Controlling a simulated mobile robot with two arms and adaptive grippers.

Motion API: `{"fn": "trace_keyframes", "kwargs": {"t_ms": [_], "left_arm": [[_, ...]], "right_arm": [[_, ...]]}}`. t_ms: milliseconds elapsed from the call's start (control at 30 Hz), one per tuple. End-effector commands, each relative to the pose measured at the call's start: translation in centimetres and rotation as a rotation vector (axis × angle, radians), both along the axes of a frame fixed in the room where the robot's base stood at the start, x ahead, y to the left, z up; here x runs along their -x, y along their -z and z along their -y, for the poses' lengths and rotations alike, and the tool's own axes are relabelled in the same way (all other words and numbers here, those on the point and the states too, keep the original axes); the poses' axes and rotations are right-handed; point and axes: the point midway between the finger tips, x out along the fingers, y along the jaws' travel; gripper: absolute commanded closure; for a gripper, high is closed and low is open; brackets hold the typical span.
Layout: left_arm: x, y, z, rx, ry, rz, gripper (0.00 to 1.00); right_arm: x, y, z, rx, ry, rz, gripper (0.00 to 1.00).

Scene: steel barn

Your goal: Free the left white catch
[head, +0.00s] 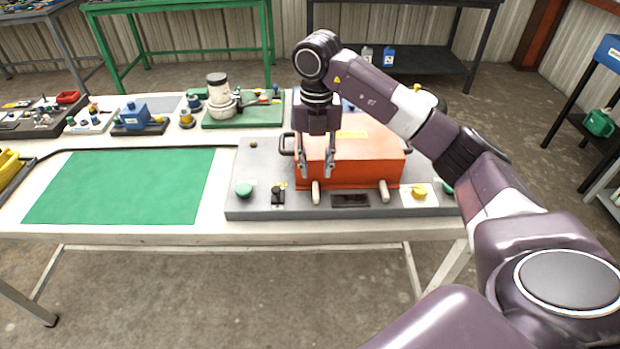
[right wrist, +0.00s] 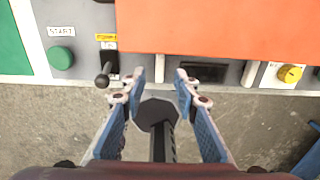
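The left white catch (head: 316,192) is a pale upright lever at the front of the orange box (head: 352,165). A matching right catch (head: 385,191) stands further right. My right gripper (head: 314,173) points down in front of the box, its fingers apart, with the left catch just below and between the fingertips in the head view. In the right wrist view, my gripper (right wrist: 160,77) is open and nothing shows held between the fingers. The orange box (right wrist: 215,25) fills the upper part there. My left gripper is out of view.
The box sits on a grey panel (head: 240,207) with a green START button (head: 243,189), a black lever switch (head: 278,196) and a yellow knob (head: 419,192). Dark handles flank the box. A green mat (head: 125,187) lies clear at the left.

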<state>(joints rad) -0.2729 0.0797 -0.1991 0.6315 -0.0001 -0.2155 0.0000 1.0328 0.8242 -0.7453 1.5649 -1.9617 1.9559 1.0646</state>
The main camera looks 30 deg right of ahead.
Motion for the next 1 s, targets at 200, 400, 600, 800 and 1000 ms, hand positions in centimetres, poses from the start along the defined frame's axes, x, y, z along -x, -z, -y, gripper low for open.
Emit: {"fn": "trace_keyframes", "kwargs": {"t_ms": [200, 400, 600, 800, 1000], "left_arm": [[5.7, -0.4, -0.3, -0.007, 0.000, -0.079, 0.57], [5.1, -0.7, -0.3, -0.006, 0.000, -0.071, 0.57], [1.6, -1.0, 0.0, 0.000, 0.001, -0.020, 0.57], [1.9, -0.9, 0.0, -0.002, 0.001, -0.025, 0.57], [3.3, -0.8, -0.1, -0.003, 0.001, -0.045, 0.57]], "right_arm": [[0.1, 3.7, 0.0, -0.002, -0.001, -0.003, 0.72], [0.1, 5.9, 0.0, -0.002, -0.001, -0.002, 0.72], [0.0, 6.4, 0.0, -0.003, -0.002, 0.001, 0.72], [0.0, 6.4, -0.1, -0.003, -0.002, 0.001, 0.78], [0.0, 6.4, -0.1, -0.003, -0.002, 0.001, 1.00]]}}
